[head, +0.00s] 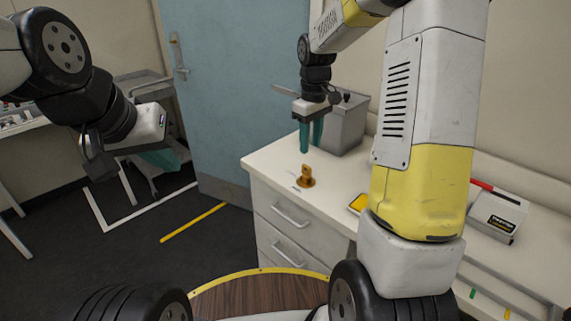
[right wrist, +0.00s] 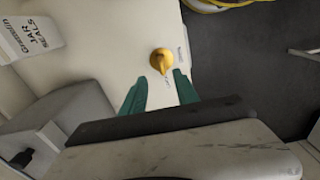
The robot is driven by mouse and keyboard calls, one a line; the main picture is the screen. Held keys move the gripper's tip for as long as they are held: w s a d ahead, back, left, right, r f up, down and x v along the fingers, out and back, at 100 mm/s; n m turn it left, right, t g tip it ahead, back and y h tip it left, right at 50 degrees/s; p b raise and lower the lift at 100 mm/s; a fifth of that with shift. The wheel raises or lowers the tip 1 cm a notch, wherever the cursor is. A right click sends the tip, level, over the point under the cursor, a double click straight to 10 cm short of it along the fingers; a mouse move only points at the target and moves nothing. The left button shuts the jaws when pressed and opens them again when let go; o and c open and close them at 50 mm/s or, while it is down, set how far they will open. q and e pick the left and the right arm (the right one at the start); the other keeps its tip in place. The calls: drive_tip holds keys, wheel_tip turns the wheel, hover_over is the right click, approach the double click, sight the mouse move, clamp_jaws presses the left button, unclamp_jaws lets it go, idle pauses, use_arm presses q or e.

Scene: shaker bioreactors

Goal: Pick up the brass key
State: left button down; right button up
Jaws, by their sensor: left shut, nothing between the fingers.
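The brass key (head: 306,178) stands on the white counter (head: 335,177) near its left corner, with a round base and an upright part. In the right wrist view the key (right wrist: 162,60) lies just beyond the fingertips, roughly in line with the gap between them. My right gripper (head: 311,148) points down above and a little behind the key. Its teal fingers are apart with nothing between them, and it also shows in the right wrist view (right wrist: 161,78). My left gripper (head: 168,162) is shut and empty, out over the floor at the left, away from the counter.
A grey bin (head: 346,125) stands behind the right gripper. A yellow item (head: 358,203) lies on the counter, partly behind my right arm. A white labelled box (head: 498,216) is at the right. A blue door (head: 240,90) stands behind. The counter around the key is mostly clear.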

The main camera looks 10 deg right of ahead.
sight(307, 166)
drive_tip(key=shift+w+a+f, duration=0.15)
drive_tip(key=shift+f, duration=0.3)
drive_tip(key=shift+w+a+f, duration=0.15)
drive_tip(key=shift+f, duration=0.3)
wheel_tip(307, 166, down, 7)
drive_tip(key=shift+f, duration=0.2)
clamp_jaws()
